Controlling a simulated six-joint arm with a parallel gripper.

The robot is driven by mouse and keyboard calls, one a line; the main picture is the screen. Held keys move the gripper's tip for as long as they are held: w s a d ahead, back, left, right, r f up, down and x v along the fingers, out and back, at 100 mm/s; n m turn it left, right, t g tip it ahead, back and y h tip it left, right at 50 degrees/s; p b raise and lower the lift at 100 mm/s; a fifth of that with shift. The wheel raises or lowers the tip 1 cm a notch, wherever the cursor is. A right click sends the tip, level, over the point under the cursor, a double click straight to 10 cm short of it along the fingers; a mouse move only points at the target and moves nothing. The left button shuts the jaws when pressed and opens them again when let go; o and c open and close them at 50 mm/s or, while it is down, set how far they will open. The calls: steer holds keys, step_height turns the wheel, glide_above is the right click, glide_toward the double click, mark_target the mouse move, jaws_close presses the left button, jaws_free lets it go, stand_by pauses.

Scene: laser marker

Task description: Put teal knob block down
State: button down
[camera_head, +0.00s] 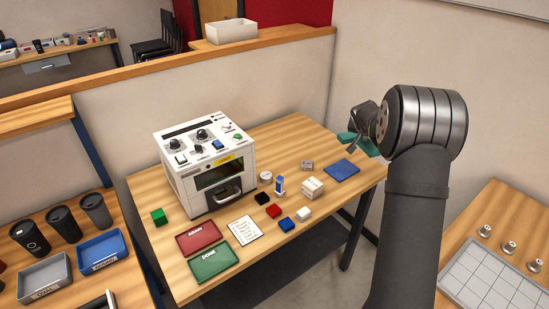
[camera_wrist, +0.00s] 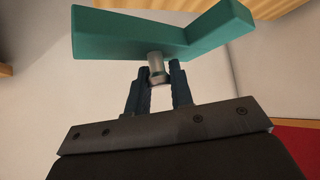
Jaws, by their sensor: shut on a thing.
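The teal knob block (camera_head: 346,138) is held in the air by my gripper (camera_head: 360,122), above the right end of the table. In the wrist view the teal block (camera_wrist: 160,37) is a wide, angled slab with a short metal knob. My gripper (camera_wrist: 158,80) is shut on that knob, one dark finger on each side. In the head view, part of the block is hidden by my gripper and wrist. The block is clear of the table (camera_head: 300,135).
A blue pad (camera_head: 342,169) lies near the table's right edge. A white laser marker (camera_head: 207,165) stands at the back left. Red (camera_head: 198,237) and green (camera_head: 213,262) trays, a paper card (camera_head: 244,230) and several small blocks occupy the front. The back right of the table is mostly clear.

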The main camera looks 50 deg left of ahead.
steer(key=s+a+f+n, duration=0.1)
steer(key=s+a+f, duration=0.2)
steer(key=s+a, duration=0.3)
steer(key=s+a+f+n+g+y, duration=0.1)
steer(key=s+a+f, duration=0.2)
steer(key=a, duration=1)
steer(key=s+a+f+n+y, duration=0.1)
steer(key=s+a+f, duration=0.3)
steer(key=s+a, duration=0.5)
steer(key=shift+s+a+g, duration=0.1)
steer(key=shift+a+g, duration=0.2)
steer(key=shift+a, duration=0.3)
steer(key=shift+f, duration=2)
steer(key=shift+f, duration=0.1)
steer(key=c, duration=1.3)
jaws_free()
steer(key=shift+s+d+r, duration=0.3)
steer(key=shift+r, duration=0.2)
steer(key=shift+v, duration=3.2)
